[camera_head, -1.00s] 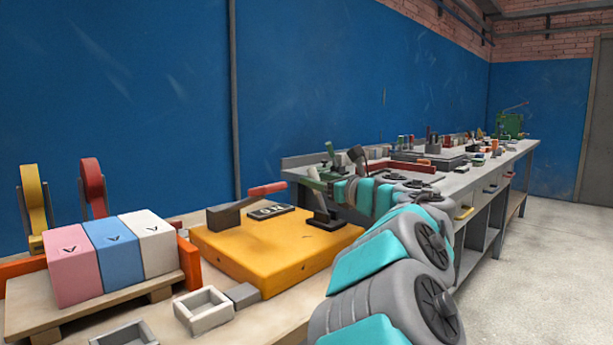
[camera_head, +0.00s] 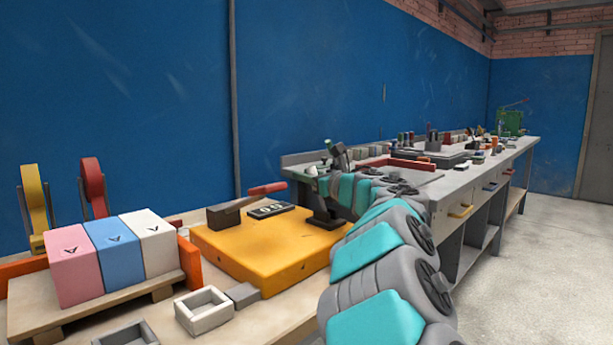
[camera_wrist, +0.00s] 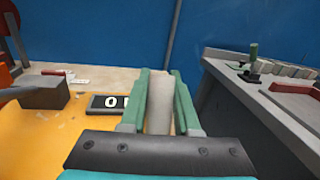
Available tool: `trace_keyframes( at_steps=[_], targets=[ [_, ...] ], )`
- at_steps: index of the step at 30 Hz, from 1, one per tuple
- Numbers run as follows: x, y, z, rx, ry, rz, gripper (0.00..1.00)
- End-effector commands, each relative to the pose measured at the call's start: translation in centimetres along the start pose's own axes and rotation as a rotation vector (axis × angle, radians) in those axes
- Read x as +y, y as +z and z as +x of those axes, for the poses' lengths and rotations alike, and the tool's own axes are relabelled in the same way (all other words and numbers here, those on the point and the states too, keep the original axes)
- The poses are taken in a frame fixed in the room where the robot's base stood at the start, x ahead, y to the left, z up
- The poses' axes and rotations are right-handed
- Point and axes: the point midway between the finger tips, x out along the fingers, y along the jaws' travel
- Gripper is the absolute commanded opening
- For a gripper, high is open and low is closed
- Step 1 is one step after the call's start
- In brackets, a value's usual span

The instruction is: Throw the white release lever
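The white release lever (camera_wrist: 160,105) stands between the fingers of my gripper (camera_wrist: 161,85) in the wrist view and looks pale grey there. The green fingers are on either side of the lever, very close to it. I cannot tell whether they press on it or only surround it. In the head view my gripper (camera_head: 340,156) is above a black bracket (camera_head: 326,214) at the right back corner of the yellow panel (camera_head: 262,248). The lever is not clearly visible there, behind my gripper.
Pink, blue and white blocks (camera_head: 117,255) stand at left. The grey bench (camera_head: 440,190) lies close on the right, with a green fixture (camera_wrist: 252,65).

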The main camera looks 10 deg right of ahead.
Motion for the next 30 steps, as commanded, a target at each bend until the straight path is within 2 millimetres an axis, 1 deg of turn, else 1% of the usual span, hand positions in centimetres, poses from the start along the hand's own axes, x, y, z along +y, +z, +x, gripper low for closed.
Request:
trace_keyframes(
  at_steps=[1,6,7,30],
  targets=[
    [0.01,0.01,0.0,0.0,0.0,0.0,0.2],
    [0.01,0.01,-0.01,0.0,0.0,0.0,0.01],
    [0.01,0.0,-0.01,0.0,0.0,0.0,0.0],
    [0.02,0.01,0.0,0.0,0.0,0.0,0.0]
  ],
)
